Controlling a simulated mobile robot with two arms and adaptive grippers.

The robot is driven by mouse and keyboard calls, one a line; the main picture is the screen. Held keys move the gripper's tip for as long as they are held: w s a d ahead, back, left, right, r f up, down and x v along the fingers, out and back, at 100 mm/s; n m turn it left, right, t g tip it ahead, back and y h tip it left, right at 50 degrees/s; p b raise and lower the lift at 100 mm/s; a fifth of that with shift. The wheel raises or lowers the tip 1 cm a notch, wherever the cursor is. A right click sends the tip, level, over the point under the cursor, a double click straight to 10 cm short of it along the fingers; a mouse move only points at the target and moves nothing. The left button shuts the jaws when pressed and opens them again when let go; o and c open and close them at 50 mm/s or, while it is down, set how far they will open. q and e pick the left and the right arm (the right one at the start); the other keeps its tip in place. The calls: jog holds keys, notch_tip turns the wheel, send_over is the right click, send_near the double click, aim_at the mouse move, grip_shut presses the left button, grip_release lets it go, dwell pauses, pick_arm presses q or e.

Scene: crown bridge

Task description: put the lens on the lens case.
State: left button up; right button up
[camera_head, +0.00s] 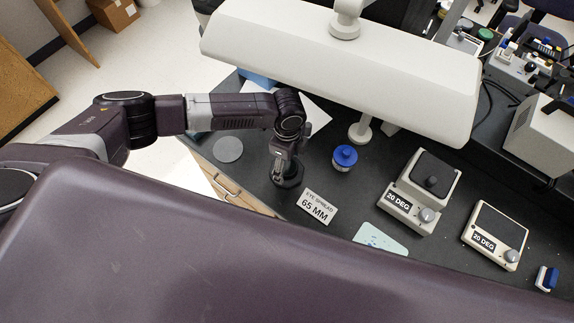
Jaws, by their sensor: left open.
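A flat grey disc (228,149), which looks like the lens, lies on the dark counter (330,215) near its left edge. My left gripper (284,179) points down over the counter, right of the disc and apart from it. It is open. A dark round thing (291,181) shows beneath and beside its fingers; I cannot tell what it is or whether the fingers touch it. I cannot tell for sure which thing is the lens case. A small jar with a blue lid (344,156) stands upright right of the gripper. My right gripper is not in view.
A sign reading 65 MM (317,207) stands in front of the gripper. A pale teal cloth (380,238) lies nearby. Two boxes marked 20 DEG (419,193) (497,237) stand to the right. A white lamp head (345,60) hangs over the back, its stand (360,133) on the counter.

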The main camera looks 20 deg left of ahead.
pick_arm(q)
jog(key=shift+f, duration=0.65)
jog(key=c, duration=1.3)
jog(key=shift+c, duration=0.2)
jog(key=shift+r, duration=0.15)
